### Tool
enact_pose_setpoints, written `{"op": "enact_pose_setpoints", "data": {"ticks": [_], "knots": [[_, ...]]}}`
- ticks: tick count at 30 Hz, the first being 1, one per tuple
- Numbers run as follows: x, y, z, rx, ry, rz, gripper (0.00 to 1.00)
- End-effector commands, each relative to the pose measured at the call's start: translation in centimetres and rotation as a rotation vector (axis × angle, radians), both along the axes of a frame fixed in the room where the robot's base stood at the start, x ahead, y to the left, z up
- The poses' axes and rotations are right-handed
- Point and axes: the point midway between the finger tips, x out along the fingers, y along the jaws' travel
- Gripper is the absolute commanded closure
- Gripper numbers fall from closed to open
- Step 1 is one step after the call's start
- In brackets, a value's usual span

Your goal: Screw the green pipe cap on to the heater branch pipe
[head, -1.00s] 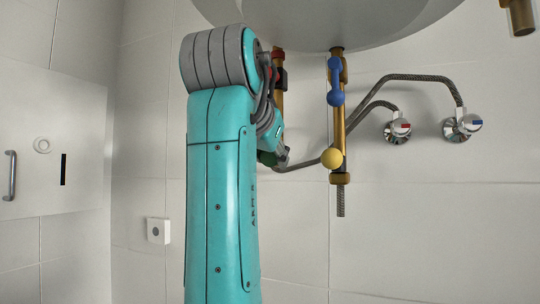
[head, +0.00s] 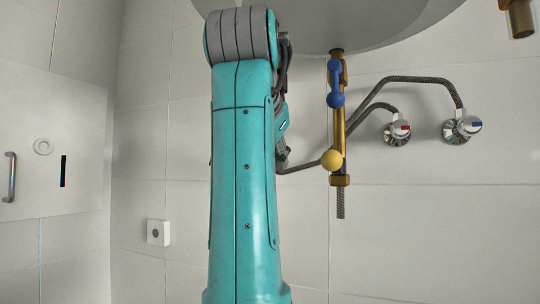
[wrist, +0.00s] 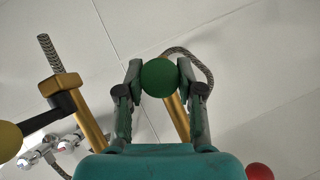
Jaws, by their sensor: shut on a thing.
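In the wrist view my gripper (wrist: 160,75) is shut on the round green pipe cap (wrist: 159,78), one finger on each side. A brass pipe (wrist: 178,118) shows just behind the cap, running away from it between the fingers; it looks like the heater branch pipe. The cap covers that pipe's end in the picture, so I cannot tell whether they touch or are joined. In the head view my arm hides the gripper, the cap and this pipe.
Another brass pipe (head: 338,125) hangs under the rounded white vessel (head: 330,20), with a blue handle (head: 335,83) and a yellow ball (head: 331,160). Braided hoses (head: 420,80) run to wall valves (head: 397,130). A red ball (wrist: 260,171) shows at the wrist view's lower right.

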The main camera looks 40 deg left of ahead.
Motion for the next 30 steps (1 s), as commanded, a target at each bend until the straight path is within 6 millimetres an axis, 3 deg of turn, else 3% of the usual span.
{"op": "enact_pose_setpoints", "data": {"ticks": [13, 26, 30], "knots": [[0.14, -0.27, -0.29, 0.501, 0.120, -0.001, 1.00], [0.08, -0.24, -0.17, 0.578, 0.138, 0.000, 1.00], [0.13, -0.29, -0.39, 0.680, 0.162, -0.001, 1.00]]}}
